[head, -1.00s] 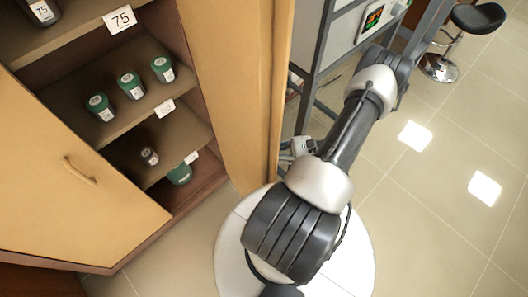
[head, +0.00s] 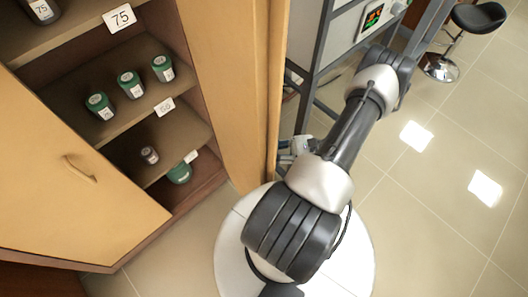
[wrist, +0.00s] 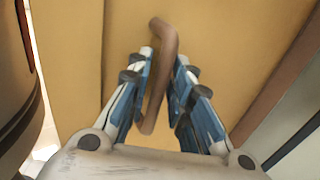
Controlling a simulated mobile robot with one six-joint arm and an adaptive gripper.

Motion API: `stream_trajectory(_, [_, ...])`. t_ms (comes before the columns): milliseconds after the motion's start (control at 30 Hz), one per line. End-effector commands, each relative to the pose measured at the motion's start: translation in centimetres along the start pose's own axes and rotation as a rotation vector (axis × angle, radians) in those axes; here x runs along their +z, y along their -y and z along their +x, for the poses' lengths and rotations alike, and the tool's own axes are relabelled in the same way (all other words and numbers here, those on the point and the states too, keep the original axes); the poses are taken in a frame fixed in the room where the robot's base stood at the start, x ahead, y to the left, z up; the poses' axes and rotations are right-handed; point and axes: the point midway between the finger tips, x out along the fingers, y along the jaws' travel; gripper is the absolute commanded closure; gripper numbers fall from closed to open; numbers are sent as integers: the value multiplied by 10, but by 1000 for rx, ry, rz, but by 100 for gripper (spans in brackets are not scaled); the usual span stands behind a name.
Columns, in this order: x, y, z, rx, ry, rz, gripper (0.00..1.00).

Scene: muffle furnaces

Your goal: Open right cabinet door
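The right cabinet door (head: 232,90) stands swung open, its inner face and edge showing in the head view. Its brown bar handle (wrist: 164,62) fills the middle of the wrist view against the yellow door front. My gripper (wrist: 163,78) has one finger on each side of the handle.
Shelves inside hold green-capped jars (head: 130,84) and number cards (head: 119,18). A grey frame with a device (head: 372,17) stands beyond the door. A black stool (head: 478,18) is at top right; floor is clear at right.

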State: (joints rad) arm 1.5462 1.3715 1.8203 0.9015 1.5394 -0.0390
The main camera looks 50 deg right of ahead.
Motion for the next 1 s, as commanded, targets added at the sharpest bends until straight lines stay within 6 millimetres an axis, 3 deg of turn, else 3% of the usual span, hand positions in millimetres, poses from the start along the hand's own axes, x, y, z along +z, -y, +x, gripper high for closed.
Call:
stream_trajectory(533, [-1,0,-100,-2,-2,0,80])
stream_trajectory(700, [-1,-1,-114,0,-1,1,80])
stream_trajectory(1000, [0,-1,-117,0,-1,2,80])
